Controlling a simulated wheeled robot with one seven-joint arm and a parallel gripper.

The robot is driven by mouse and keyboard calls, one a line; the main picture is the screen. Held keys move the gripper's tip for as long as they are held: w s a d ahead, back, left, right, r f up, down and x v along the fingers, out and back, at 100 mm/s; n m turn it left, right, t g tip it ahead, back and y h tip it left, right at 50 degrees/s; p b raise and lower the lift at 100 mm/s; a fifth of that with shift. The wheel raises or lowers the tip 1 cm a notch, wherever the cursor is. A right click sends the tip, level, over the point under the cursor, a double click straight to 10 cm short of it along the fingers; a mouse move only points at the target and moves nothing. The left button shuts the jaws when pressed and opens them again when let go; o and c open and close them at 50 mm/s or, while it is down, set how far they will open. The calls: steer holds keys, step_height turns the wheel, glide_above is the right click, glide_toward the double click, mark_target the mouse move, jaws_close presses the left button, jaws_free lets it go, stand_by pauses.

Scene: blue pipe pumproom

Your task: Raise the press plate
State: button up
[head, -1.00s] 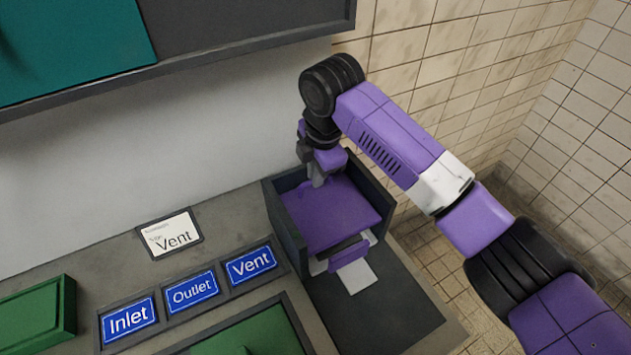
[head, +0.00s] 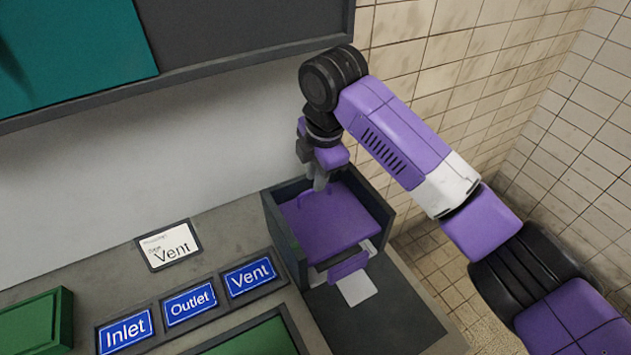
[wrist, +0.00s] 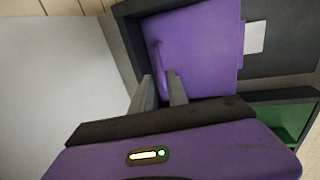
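The purple press plate (head: 345,225) lies flat inside a dark open-topped box (head: 283,232) at the right end of the counter. A thin purple handle (head: 304,198) stands on its upper face. My gripper (head: 320,188) points down at this handle, close to the plate's back left. In the wrist view, my two grey fingers (wrist: 160,76) are apart, and the handle (wrist: 156,55) shows as a narrow bar between them. I cannot tell whether a finger touches it. The plate (wrist: 205,50) also fills the middle of the wrist view.
Blue Inlet, Outlet and Vent labels (head: 191,303) and a white Vent card (head: 168,245) lie left. A dark overhanging cabinet (head: 240,35) is above; a tiled wall stands right.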

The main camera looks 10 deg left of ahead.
steer(key=shift+s+d+r+b, duration=0.1)
steer(key=shift+s+r+b, duration=0.05)
steer(key=shift+r, duration=0.7)
steer(key=shift+s+d+r+b, duration=0.1)
steer(key=shift+r, duration=0.8)
steer(key=shift+s+d+r+b, duration=0.1)
steer(key=shift+s+r+b, duration=0.05)
steer(key=shift+r, duration=0.7)
